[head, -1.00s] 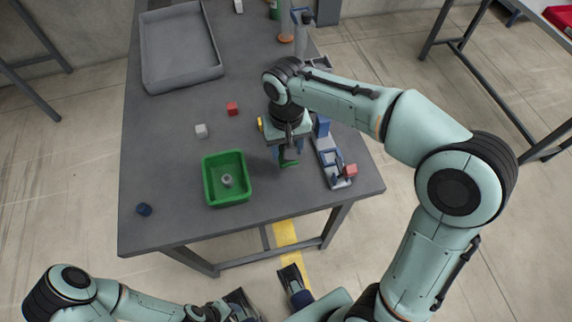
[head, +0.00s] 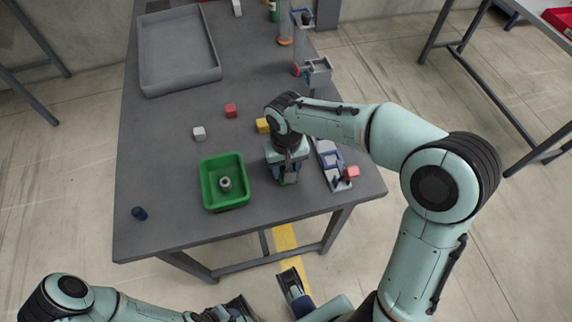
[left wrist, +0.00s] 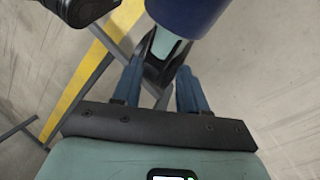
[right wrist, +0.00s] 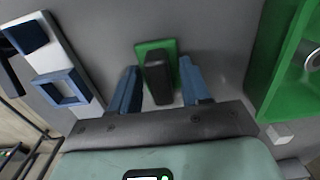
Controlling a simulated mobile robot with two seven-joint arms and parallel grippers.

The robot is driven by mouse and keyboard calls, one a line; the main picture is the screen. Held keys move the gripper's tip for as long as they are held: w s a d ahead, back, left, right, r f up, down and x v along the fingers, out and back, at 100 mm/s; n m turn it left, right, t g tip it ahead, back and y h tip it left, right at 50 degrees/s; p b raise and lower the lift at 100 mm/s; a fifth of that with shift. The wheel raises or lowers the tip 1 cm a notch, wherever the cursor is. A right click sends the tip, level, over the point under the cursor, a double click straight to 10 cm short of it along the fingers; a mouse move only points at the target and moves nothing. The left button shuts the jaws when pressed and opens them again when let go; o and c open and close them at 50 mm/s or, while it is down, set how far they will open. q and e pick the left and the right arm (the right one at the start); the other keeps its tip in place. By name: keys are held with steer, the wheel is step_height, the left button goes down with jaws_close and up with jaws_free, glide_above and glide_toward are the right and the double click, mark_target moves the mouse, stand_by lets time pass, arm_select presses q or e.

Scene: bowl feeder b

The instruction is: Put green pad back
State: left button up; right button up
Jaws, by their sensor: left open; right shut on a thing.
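The green pad (right wrist: 152,47) shows in the right wrist view, with a dark upright grip block (right wrist: 158,80) on it. My right gripper (right wrist: 160,88) is shut on this dark block, one blue finger on each side. In the head view my right gripper (head: 288,178) points down near the table's front, between the green bin and the grey-and-blue fixture (head: 334,168). It mostly hides the pad there. I cannot tell whether the pad touches the table. My left gripper (left wrist: 157,78) is open and empty, away from the table.
The green bin (head: 211,194) holds a grey ring-shaped part (head: 226,184). A red block (head: 352,172) sits at the fixture's end. Yellow (head: 262,125), red (head: 231,110), white (head: 199,133) and dark blue (head: 139,213) pieces lie loose. A grey tray (head: 146,72) stands at the back left.

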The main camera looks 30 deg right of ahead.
steer(key=o, duration=1.1)
step_height(320, 180, up, 12)
steer(key=p, duration=0.3)
steer(key=shift+r, duration=0.15)
